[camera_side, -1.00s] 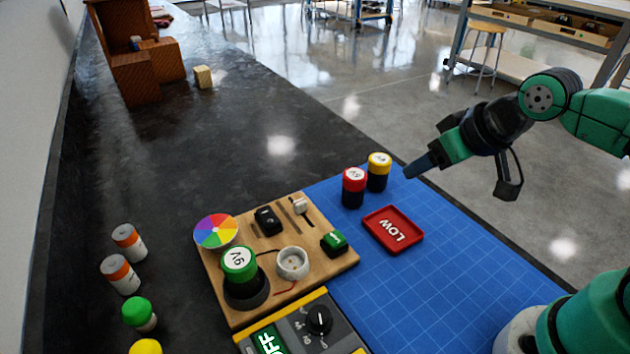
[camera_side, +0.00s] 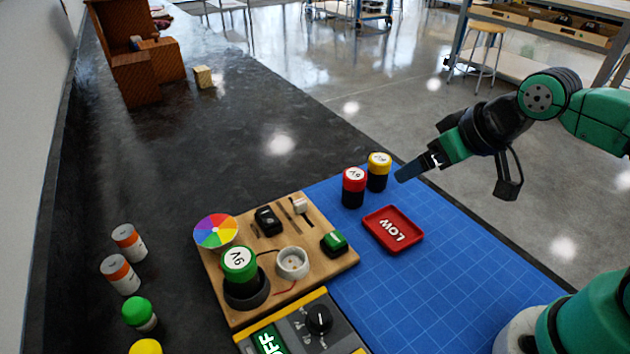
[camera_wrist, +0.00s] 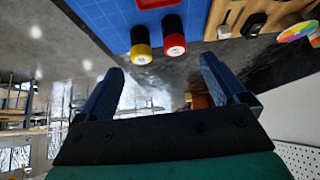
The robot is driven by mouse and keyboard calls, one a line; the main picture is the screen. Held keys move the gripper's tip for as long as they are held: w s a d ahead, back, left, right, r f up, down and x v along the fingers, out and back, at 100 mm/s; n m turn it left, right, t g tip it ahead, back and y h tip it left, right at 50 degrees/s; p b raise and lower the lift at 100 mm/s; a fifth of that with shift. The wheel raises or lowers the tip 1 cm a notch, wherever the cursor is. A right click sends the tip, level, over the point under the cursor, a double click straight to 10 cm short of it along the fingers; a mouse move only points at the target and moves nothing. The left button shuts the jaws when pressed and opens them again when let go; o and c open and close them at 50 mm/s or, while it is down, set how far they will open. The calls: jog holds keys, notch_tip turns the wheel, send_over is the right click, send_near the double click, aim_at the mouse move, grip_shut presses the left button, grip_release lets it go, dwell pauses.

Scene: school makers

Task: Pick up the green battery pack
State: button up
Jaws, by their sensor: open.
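The green battery pack (camera_side: 239,266), labelled 9V on its white top, stands upright in a black round holder (camera_side: 246,296) at the left of a wooden board (camera_side: 318,277). It does not show in the wrist view. My gripper (camera_side: 400,177) is in the air at the right, beside the yellow and red battery packs and well away from the green one. In the wrist view my gripper (camera_wrist: 160,78) has its two blue fingers wide apart with nothing between them.
The red battery pack (camera_side: 354,187) and yellow battery pack (camera_side: 378,172) stand on the blue mat (camera_side: 455,273), near a red LOW tray (camera_side: 392,230). The board carries a colour wheel (camera_side: 216,231), switches and a white socket (camera_side: 292,263). A multimeter (camera_side: 300,325) lies in front.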

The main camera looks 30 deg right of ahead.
jog(key=w+a+r+n+g+y, duration=0.15)
jog(key=w+a+n, duration=0.25)
jog(key=a+n, duration=0.45)
jog(key=n+g+h, duration=0.1)
jog(key=n+g, duration=0.4)
jog(key=n, duration=1.6)
send_near(237, 259)
jog(key=f, duration=0.5)
jog(key=shift+w+d+f, duration=0.15)
jog(key=shift+w, duration=0.15)
jog(key=shift+s+a+f+n+g+h, duration=0.1)
jog(key=shift+a+f+n+g+h, duration=0.2)
jog(key=shift+n, duration=0.15)
jog(key=shift+a+f, duration=0.1)
jog(key=shift+f, duration=2.6)
grip_shut()
